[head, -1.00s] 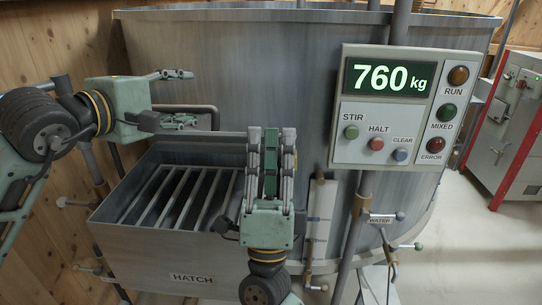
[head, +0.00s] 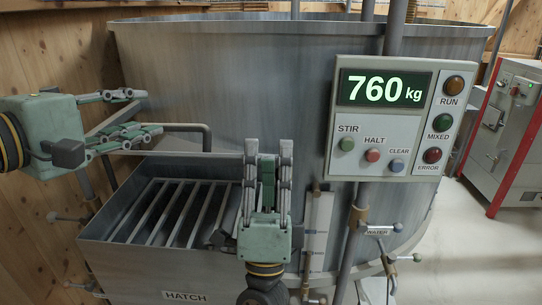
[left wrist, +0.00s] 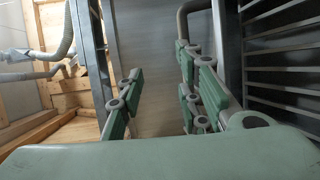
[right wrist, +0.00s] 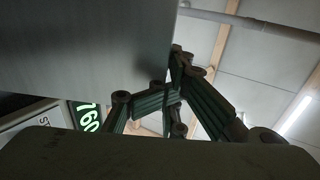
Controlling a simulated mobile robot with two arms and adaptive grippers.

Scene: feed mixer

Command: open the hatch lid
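The hatch (head: 140,270) is a grey box on the tank's front, labelled HATCH. Its barred grate is exposed. A flat grey panel stands behind the grate, with a horizontal top edge (head: 195,154); it looks like the lid raised, but I cannot tell it surely from the tank wall. A bent grey bar (head: 190,127) is just above it. My left gripper (head: 135,115) is at the hatch's rear left, fingers spread, with nothing visibly held; its fingers also show in the left wrist view (left wrist: 155,95). My right gripper (head: 267,150) points up at the hatch's right, fingers closed together and empty.
The control panel (head: 390,115) reading 760 kg is right of my right gripper. A water valve (head: 378,230) and pipes stand below it. A wooden wall (head: 50,75) is at the left. A grey and red cabinet (head: 505,135) stands at the far right.

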